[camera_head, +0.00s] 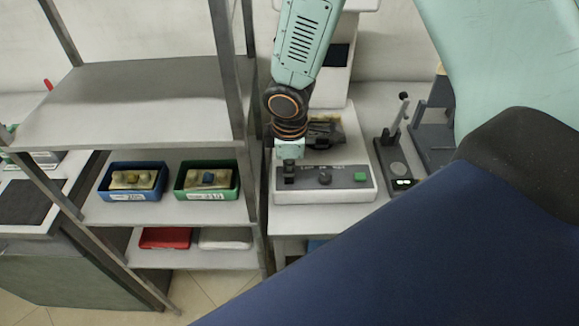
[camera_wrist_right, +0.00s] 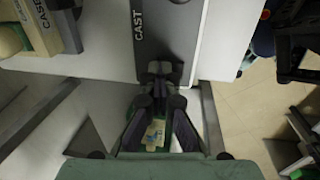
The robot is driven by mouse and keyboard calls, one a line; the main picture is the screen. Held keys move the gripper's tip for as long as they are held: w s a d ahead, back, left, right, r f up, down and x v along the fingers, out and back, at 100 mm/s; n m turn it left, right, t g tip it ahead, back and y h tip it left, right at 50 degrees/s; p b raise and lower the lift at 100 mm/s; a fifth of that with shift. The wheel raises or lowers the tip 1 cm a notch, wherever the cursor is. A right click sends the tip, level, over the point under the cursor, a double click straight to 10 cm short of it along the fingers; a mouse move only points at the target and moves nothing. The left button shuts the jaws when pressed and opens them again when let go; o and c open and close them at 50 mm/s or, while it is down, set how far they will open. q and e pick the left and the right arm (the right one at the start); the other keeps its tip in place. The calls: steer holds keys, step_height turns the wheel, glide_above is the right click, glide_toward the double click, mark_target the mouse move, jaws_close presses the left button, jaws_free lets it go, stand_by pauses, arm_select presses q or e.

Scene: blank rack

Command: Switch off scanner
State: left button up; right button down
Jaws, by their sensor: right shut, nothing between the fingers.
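A white machine (camera_head: 330,193), probably the scanner, stands on the table in the head view. Its grey front panel (camera_head: 342,179) carries a dark round knob (camera_head: 325,178) and a green square button (camera_head: 361,177); the lettering is too small to read. My right gripper (camera_head: 289,176) is at the panel's left end, pointing down and hiding what lies under it. In the wrist view the right gripper (camera_wrist_right: 161,70) is shut and empty, its tips over the grey panel's edge (camera_wrist_right: 160,40), near the letters "CAST". Whether it touches is unclear. My left gripper is not in view.
A metal rack (camera_head: 120,100) stands close left, with a blue bin (camera_head: 137,195) and a green bin (camera_head: 207,193) on its middle shelf. A red case (camera_head: 165,238) lies below. A small dark stand (camera_head: 394,165) with lit green lights is right of the machine.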

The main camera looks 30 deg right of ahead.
steer(key=shift+s+a+f, duration=0.1)
steer(key=shift+s+f, duration=0.1)
steer(key=shift+s, duration=0.05)
steer(key=shift+s+a+b, duration=0.15)
steer(key=shift+s+b, duration=0.2)
steer(key=shift+s, duration=0.05)
steer(key=shift+s+a, duration=0.25)
steer(key=shift+r, duration=0.1)
steer(key=shift+w+r+p, duration=0.15)
steer(key=shift+r+p, duration=0.5)
steer(key=shift+p, duration=0.15)
steer(key=r+p, duration=0.3)
steer(key=shift+s+a+r, duration=0.15)
steer(key=shift+s+r, duration=0.05)
steer(key=shift+s, duration=0.15)
step_height(320, 180, up, 9)
steer(key=s+p, duration=0.1)
steer(key=p, duration=0.4)
steer(key=shift+a+r+p, duration=0.15)
steer(key=shift+a+p, duration=0.15)
steer(key=shift+a, duration=0.1)
